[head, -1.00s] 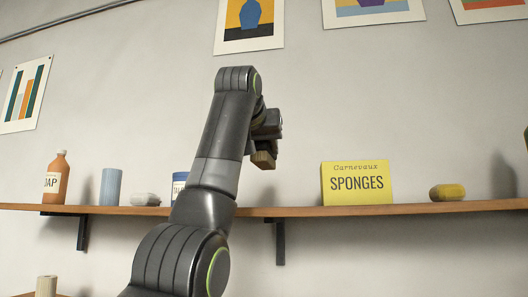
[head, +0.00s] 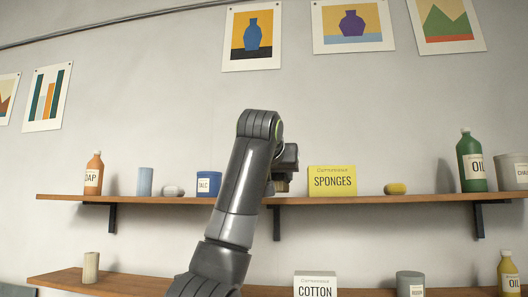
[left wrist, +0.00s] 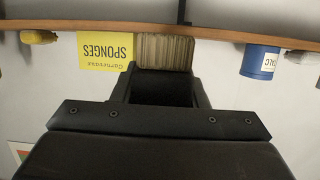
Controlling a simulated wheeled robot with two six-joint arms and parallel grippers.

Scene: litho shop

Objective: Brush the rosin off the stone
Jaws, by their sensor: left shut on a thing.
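My left arm rises through the middle of the head view. Its gripper (head: 285,160) is partly hidden by the wrist and stands in front of the upper shelf. In the left wrist view the left gripper (left wrist: 165,88) is shut on a tan, ribbed block-like thing, perhaps the brush (left wrist: 165,50). A small tan part of the brush (head: 282,186) shows below the gripper in the head view. The stone and the rosin are in neither view. My right gripper is not in view.
The upper shelf (head: 400,199) holds a yellow sponges box (head: 332,181), a blue talc tin (head: 208,185) and several bottles and tins. A lower shelf (head: 140,285) carries a cotton box (head: 315,284). Prints hang on the wall above.

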